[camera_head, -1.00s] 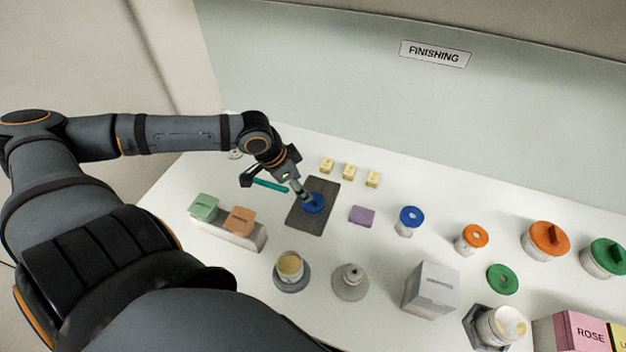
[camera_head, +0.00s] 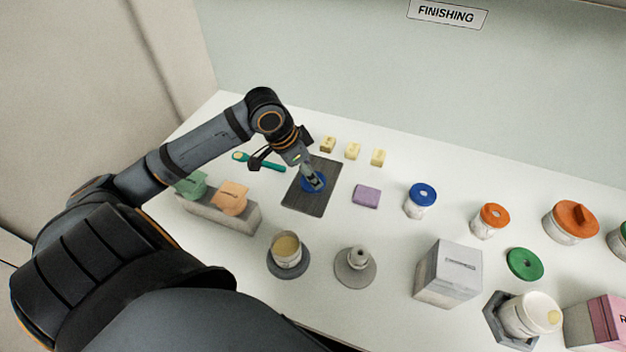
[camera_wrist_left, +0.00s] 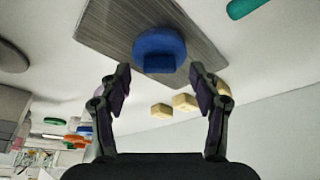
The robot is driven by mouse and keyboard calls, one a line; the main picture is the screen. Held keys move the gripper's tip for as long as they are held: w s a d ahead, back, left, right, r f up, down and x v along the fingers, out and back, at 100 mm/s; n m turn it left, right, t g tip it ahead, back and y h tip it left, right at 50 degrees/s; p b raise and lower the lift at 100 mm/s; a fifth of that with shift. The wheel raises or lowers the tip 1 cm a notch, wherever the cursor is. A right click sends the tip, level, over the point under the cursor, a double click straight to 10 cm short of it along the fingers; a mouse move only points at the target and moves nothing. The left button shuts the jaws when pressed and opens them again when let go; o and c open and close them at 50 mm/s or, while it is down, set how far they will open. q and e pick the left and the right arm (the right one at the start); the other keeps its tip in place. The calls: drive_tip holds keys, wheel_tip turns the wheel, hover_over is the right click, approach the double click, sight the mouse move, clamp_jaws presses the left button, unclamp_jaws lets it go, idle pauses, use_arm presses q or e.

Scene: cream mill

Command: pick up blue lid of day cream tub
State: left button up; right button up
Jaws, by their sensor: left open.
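A round blue lid with a raised grip (camera_wrist_left: 160,48) lies on a dark grey mat (camera_wrist_left: 105,22) in the left wrist view. In the head view the lid (camera_head: 313,184) is partly hidden by my left gripper (camera_head: 312,180). In the left wrist view my left gripper (camera_wrist_left: 160,85) is open, its two fingers apart and empty, with the lid just beyond the fingertips. My right gripper is not in view. An open tub with cream-coloured contents (camera_head: 287,249) stands on a grey round base in front of the mat; I cannot tell if it is the day cream tub.
A teal-handled tool (camera_head: 262,162) lies left of the mat. Several small yellow blocks (camera_head: 352,151) sit behind it, a purple block (camera_head: 366,196) to its right. A blue-topped jar (camera_head: 420,200) and a grey box (camera_head: 448,272) stand further right.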

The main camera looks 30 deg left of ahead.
use_arm(q)
drive_tip(key=shift+w+d+f, duration=0.15)
drive_tip(key=shift+w+f, duration=0.05)
drive_tip(key=shift+f, duration=0.3)
drive_tip(key=c, duration=0.9)
